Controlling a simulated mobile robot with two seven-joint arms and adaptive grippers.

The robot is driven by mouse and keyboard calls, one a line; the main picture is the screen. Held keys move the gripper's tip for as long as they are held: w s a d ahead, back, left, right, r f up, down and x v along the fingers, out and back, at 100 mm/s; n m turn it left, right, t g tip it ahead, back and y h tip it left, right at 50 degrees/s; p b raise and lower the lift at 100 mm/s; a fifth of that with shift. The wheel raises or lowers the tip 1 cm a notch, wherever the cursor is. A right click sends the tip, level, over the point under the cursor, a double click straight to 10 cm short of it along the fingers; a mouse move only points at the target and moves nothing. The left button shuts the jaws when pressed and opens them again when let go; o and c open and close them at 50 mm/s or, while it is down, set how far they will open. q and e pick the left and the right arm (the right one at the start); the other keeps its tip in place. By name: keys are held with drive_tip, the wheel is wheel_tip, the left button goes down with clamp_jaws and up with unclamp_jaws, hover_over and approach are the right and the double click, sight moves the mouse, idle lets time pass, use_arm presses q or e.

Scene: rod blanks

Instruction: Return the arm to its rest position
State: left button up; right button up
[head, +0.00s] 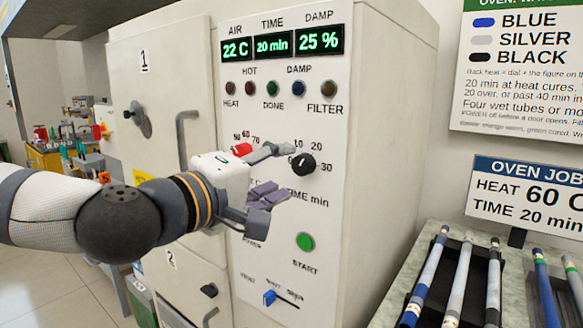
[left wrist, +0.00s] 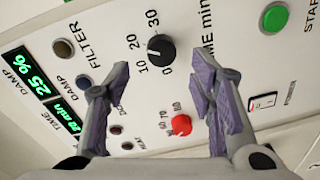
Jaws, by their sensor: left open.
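My left gripper (head: 273,174) is open and empty in front of the oven's control panel (head: 285,100), its arm reaching in from the left. In the left wrist view its two purple-padded fingers (left wrist: 162,85) stand wide apart. The black time dial (head: 303,163) lies just beyond the fingertips; it also shows in the left wrist view (left wrist: 160,50). The red heat dial (head: 242,149) is partly hidden behind the gripper and shows between the fingers in the left wrist view (left wrist: 181,125). I cannot tell whether a fingertip touches the panel. My right gripper is not in view.
The display (head: 271,44) reads 22 C, 20 min, 25 %. A green start button (head: 305,241) and blue slider (head: 269,297) sit lower on the panel. Door 1 (head: 150,110) appears closed. Several rods (head: 461,280) lie in racks at lower right. A workbench (head: 62,150) stands far left.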

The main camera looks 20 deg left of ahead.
use_arm(q)
drive_tip(key=shift+v, duration=1.2)
drive_tip(key=s+d+f+m+g, duration=0.1)
drive_tip(key=s+f+m+g, duration=0.15)
drive_tip(key=f, duration=0.75)
drive_tip(key=s+d+f+m+g+y, duration=0.1)
drive_tip(key=s+d+f+g, duration=0.15)
drive_tip(key=f, duration=0.75)
drive_tip(key=s+d+f+m+g, duration=0.15)
drive_tip(key=f+g, duration=0.25)
drive_tip(key=f, duration=0.5)
drive_tip(key=s+a+f+m+g+y, duration=0.2)
drive_tip(key=s+a+f+m+g, duration=0.1)
drive_tip(key=s+f, duration=0.7)
drive_tip(key=s+a+f+m+g+y, duration=0.2)
drive_tip(key=s+a+f+g, duration=0.4)
drive_tip(key=s, duration=1.2)
wheel_tip(320, 180, down, 4)
drive_tip(key=shift+a+f+m, duration=0.1)
drive_tip(key=shift+a+m, duration=0.4)
drive_tip(key=shift+a, duration=0.25)
